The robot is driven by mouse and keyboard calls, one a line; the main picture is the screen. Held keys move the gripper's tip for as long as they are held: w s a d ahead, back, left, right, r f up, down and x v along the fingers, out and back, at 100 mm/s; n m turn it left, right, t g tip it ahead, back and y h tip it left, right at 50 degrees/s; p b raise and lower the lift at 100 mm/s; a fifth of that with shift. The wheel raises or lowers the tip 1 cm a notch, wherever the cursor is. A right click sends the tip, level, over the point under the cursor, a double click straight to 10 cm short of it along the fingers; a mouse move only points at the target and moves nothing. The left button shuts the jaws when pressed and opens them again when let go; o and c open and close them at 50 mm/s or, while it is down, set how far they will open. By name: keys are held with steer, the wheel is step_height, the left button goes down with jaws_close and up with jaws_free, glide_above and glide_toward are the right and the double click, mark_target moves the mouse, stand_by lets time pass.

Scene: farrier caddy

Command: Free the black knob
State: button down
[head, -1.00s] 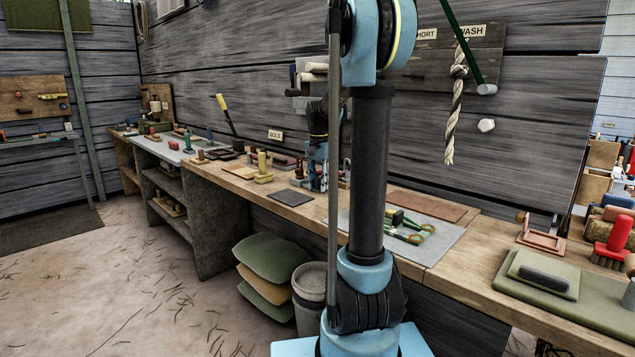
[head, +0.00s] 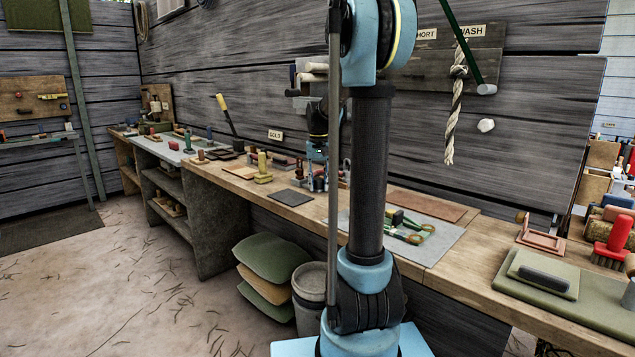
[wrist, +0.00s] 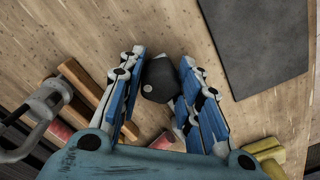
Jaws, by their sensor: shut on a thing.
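The black knob (wrist: 160,80) is a dark rounded piece with a small pale spot on it. In the wrist view it sits between the fingertips of my gripper (wrist: 162,62), whose blue pads flank it left and right. My gripper is shut on it. The knob's underside is hidden, and I cannot tell whether it is clear of the bench. In the head view my gripper (head: 316,172) is over the workbench (head: 405,268), small and partly covered by my arm; the knob cannot be made out there.
A dark flat mat (wrist: 258,40) lies beside the gripper, with bare wood near it. Wooden strips (wrist: 88,88), a grey metal tool (wrist: 38,112), a red block (wrist: 160,141) and a yellow piece (wrist: 264,150) crowd the near side. Green-handled tools (head: 408,234) lie further right.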

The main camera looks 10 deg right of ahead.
mark_target(318, 179)
steer(key=shift+n, duration=0.3)
steer(key=n, duration=0.6)
steer(key=shift+a+f, duration=0.1)
steer(key=c, duration=1.3)
jaws_free()
steer(key=shift+w+f, duration=0.1)
steer(key=shift+r, duration=2.6)
